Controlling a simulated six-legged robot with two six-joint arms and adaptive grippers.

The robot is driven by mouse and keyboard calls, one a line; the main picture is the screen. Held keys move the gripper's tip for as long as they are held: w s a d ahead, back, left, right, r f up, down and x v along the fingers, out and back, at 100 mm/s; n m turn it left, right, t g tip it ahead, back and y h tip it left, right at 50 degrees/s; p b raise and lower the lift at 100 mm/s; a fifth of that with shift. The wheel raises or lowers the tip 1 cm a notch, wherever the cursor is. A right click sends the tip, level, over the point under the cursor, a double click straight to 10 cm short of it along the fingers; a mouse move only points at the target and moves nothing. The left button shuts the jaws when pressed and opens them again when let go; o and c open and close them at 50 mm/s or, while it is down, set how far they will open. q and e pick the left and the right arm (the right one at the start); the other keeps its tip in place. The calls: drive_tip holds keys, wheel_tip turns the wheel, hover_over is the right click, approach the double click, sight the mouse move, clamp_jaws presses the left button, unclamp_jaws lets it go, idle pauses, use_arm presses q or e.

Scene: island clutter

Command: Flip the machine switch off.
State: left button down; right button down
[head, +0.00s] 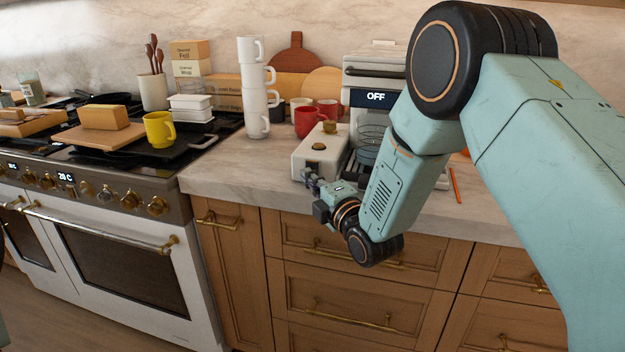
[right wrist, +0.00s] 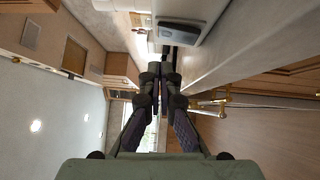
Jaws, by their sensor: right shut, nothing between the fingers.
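A white machine box (head: 318,155) stands on the counter, with a round brass knob on its top. Behind it is a larger machine (head: 375,72) whose dark display (head: 376,97) reads "OFF". My right gripper (head: 309,178) is shut and empty, its fingertips at the lower front of the white box. I cannot tell whether they touch it. The fingers partly hide that front, and I cannot make out the switch. In the right wrist view the closed fingers (right wrist: 160,68) point toward a pale body with a grey panel (right wrist: 181,32). My left gripper is not in view.
White mugs (head: 254,100) are stacked left of the box, and a red mug (head: 306,122) stands behind it. A stove (head: 100,190) with a yellow mug (head: 159,130) is at left. The counter's front edge and drawers (head: 340,240) lie below my right gripper.

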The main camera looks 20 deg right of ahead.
drive_tip(key=r+p+v, duration=0.1)
drive_tip(key=v, duration=0.9)
drive_tip(key=shift+s+a+r, duration=0.15)
drive_tip(key=shift+r, duration=0.2)
drive_tip(key=shift+s, duration=0.1)
drive_tip(key=s+f+m+g+h, duration=0.1)
drive_tip(key=s+f+m+g, duration=0.35)
drive_tip(key=f+m, duration=0.35)
drive_tip(key=s+f+m+g+h, duration=0.1)
drive_tip(key=s+f+m+g, duration=0.35)
drive_tip(key=f+m, duration=0.4)
drive_tip(key=s+f+m+g, duration=0.1)
drive_tip(key=s+f+g, duration=0.2)
drive_tip(key=s, duration=0.7)
drive_tip(key=s+f+m+g+h, duration=0.1)
drive_tip(key=s+f+m+g, duration=0.1)
drive_tip(key=s+f, duration=0.5)
drive_tip(key=s+f+m+g, duration=0.1)
drive_tip(key=s+f+g, duration=0.3)
drive_tip(key=s, duration=0.8)
drive_tip(key=shift+s+d+f+m+h, duration=0.35)
drive_tip(key=shift+d+f, duration=0.1)
drive_tip(key=shift+f, duration=0.1)
